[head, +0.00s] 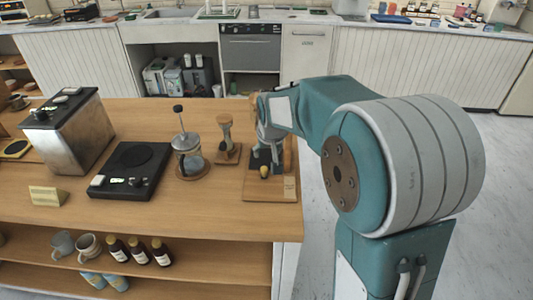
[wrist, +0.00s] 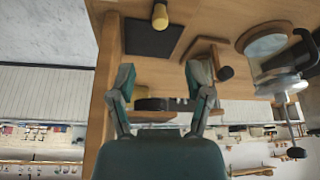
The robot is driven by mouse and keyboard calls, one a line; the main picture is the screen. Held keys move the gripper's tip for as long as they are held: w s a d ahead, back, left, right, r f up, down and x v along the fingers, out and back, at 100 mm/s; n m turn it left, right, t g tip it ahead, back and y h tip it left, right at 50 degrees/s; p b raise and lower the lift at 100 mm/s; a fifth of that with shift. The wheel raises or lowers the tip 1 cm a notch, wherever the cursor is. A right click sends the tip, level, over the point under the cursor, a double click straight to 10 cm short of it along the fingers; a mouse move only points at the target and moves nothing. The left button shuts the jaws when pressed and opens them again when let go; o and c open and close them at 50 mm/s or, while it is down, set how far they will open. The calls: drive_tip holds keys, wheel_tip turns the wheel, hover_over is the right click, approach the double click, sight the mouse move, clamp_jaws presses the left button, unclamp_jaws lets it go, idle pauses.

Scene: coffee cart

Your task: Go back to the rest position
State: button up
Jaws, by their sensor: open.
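My gripper (head: 266,150) hangs over the right end of the wooden cart top in the head view, at the end of my teal arm. In the wrist view my gripper (wrist: 160,85) has its two fingers spread apart with nothing between them. A dark square pad (wrist: 152,38) lies on a wooden board beyond the fingertips. A small yellowish wooden-looking piece (wrist: 160,15) stands on or at that pad. The board (head: 258,195) also shows in the head view, partly hidden by my gripper.
Left of my gripper stand a small hourglass-shaped item (head: 226,135), a glass press (head: 188,160), a black scale-like device (head: 131,170) and a metal machine (head: 68,130). Mugs and bottles (head: 139,250) fill the shelf below. Open floor (head: 390,112) lies right of the cart.

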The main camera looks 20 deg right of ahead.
drive_tip(key=s+r, duration=0.3)
drive_tip(key=s, duration=1.1)
drive_tip(key=s+a+r+t, duration=0.1)
drive_tip(key=s+r, duration=0.3)
drive_tip(key=s, duration=1)
drive_tip(key=shift+s+a+r+n, duration=0.25)
drive_tip(key=shift+s+r+n, duration=0.05)
drive_tip(key=shift+s, duration=0.05)
idle(0.4)
